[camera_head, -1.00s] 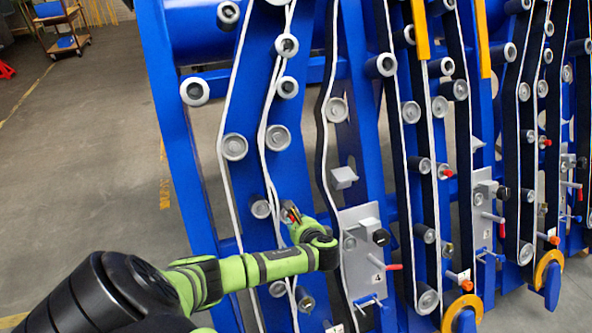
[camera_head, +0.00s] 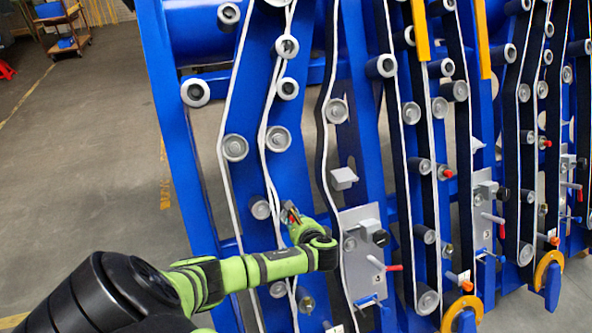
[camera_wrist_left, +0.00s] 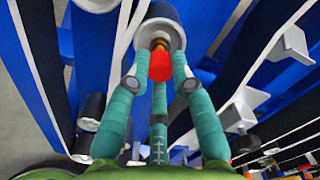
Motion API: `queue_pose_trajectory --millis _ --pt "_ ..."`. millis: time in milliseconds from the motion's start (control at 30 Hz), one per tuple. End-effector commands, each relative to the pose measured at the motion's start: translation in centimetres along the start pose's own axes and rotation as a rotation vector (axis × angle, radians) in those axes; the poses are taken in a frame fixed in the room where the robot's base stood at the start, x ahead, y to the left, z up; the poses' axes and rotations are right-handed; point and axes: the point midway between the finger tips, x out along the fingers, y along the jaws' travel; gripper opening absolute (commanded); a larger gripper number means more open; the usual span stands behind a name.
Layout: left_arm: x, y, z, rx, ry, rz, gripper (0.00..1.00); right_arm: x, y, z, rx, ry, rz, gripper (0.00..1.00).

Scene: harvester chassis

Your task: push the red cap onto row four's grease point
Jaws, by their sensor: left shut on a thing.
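The cap is in line with a brass-coloured grease point (camera_wrist_left: 158,44) at the middle of a grey roller end (camera_wrist_left: 160,29). Cap and grease point look to be touching, but I cannot tell how far the cap is on. In the head view the gripper mostly hides both. My right gripper is out of view.
White and black belts run over several grey rollers (camera_head: 234,147) close around my arm. A red-handled lever (camera_head: 386,267) sticks out to the right of my gripper. Another red cap (camera_head: 447,173) sits on a row farther right. Open floor (camera_head: 90,170) lies at the left.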

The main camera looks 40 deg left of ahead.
Motion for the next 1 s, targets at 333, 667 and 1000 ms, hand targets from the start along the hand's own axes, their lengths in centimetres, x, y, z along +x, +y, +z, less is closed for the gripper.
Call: queue_pose_trajectory --millis 333,667,1000 --pt "1.0 0.1 0.0 0.0 -0.001 0.0 0.11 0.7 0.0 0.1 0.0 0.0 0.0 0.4" --pt "1.8 0.1 0.0 0.0 -0.001 0.0 0.11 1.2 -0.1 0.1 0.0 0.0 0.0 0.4" --pt "1.9 0.0 0.0 0.0 0.0 0.0 0.51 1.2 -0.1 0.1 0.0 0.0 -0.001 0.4"
